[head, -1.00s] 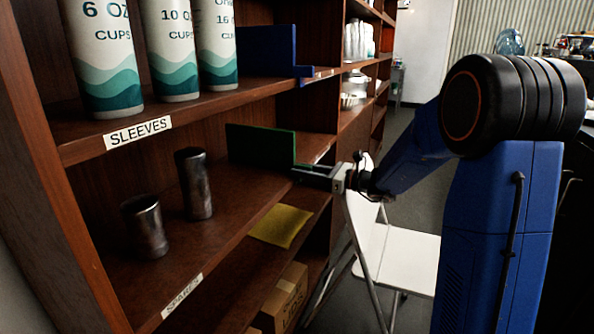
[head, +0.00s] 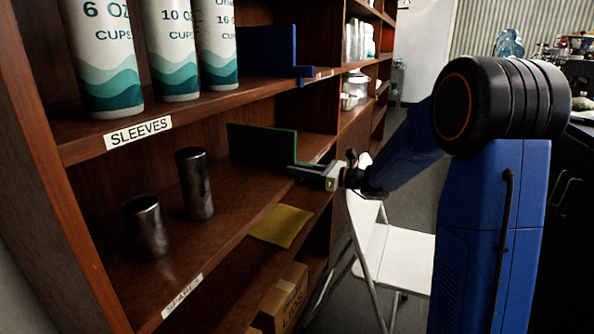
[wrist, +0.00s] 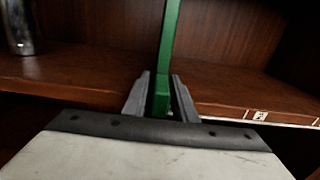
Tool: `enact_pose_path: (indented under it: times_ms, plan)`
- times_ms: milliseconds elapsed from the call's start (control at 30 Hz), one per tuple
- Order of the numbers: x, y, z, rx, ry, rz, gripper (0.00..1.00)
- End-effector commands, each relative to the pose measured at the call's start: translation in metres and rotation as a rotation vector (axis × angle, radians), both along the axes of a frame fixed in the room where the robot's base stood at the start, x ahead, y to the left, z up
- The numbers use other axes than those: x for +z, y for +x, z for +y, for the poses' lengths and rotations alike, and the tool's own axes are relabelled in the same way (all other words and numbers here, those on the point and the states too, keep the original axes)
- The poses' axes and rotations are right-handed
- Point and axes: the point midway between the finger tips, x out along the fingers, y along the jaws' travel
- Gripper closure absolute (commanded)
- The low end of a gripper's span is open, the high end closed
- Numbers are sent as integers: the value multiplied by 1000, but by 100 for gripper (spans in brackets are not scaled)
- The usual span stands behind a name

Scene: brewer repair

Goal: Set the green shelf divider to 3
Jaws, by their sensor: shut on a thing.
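The green shelf divider (head: 262,146) stands upright on the middle shelf, to the right of two dark metal cylinders. My gripper (head: 296,170) is at the divider's front edge, at the shelf's front. In the wrist view the green divider (wrist: 168,60) runs up between the two fingers of my gripper (wrist: 161,95), which are shut on its lower front end. A label strip (wrist: 262,115) with a dark mark shows on the shelf edge to the right. I cannot read the number at the divider.
The metal cylinders (head: 195,184) stand left on the same shelf. A blue divider (head: 268,52) and paper cup sleeves (head: 172,50) are on the shelf above. A yellow piece (head: 280,225) lies below. A white folding chair (head: 395,255) stands close under my arm.

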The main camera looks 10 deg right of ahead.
Motion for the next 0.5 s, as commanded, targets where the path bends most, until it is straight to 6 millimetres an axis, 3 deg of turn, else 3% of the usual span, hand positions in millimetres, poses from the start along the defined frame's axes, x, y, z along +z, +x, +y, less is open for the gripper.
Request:
enact_pose_path:
  times_ms: [267,500]
  plan:
    - [-1,48,-36,-4,0,0,100]
    - [-1,115,-84,-3,-1,-2,100]
